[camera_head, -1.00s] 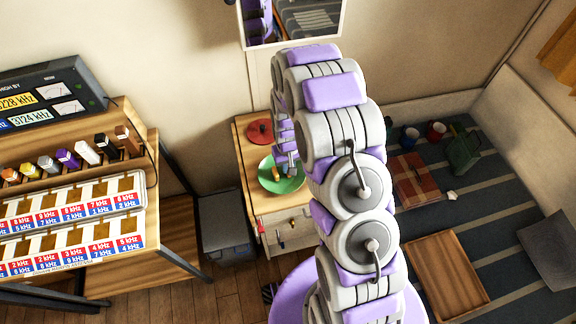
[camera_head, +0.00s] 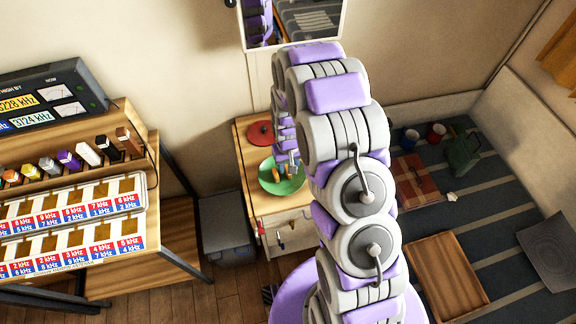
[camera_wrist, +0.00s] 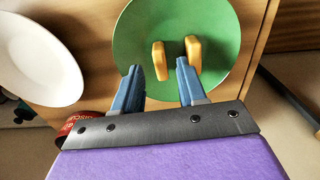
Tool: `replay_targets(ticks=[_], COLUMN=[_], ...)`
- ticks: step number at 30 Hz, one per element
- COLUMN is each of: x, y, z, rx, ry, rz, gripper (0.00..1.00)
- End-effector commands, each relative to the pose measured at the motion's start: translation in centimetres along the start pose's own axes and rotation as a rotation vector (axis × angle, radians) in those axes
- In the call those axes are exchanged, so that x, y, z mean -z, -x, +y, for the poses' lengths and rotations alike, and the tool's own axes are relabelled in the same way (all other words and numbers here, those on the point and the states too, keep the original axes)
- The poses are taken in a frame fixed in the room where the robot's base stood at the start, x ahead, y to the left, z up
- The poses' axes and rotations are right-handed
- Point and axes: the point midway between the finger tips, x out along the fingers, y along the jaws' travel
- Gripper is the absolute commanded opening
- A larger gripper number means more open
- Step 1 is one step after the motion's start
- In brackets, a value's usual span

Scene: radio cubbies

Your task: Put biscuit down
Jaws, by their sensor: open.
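Two orange-yellow biscuit pieces lie side by side on a green plate (camera_head: 296,184). In the wrist view, the left biscuit (camera_wrist: 160,61) and the right biscuit (camera_wrist: 194,55) rest apart near the middle of the green plate (camera_wrist: 140,25). My gripper (camera_wrist: 158,65) is open, its two blue fingers pointing at the plate with nothing held between them. In the head view, my arm partly hides the gripper and the plate's upper edge.
The plate stands on a small wooden cabinet (camera_head: 243,150) with a red round item (camera_head: 261,133) behind. A white plate (camera_wrist: 38,60) is left in the wrist view. A radio desk (camera_head: 140,215) stands left; a wooden tray (camera_head: 447,280) lies on the floor mat at right.

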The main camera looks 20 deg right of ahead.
Motion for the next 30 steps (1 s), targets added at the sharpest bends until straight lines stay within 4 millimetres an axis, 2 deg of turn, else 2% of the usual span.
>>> replay_targets(ticks=[1,12,16,22,26,30], x=[0.1,0.2,0.1,-0.2,-1.5,-4.6], y=[1.1,8.5,9.9,10.7,13.2,17.5], z=[0.0,0.0,0.0,0.0,-0.1,-0.3], rx=[0.0,-0.001,0.0,0.0,0.0,0.001], ry=[0.0,0.0,0.0,0.0,-0.004,-0.01], rz=[0.004,0.008,0.003,0.0,-0.005,-0.022], gripper=[0.41,0.41,0.41,0.41,0.41,0.41])
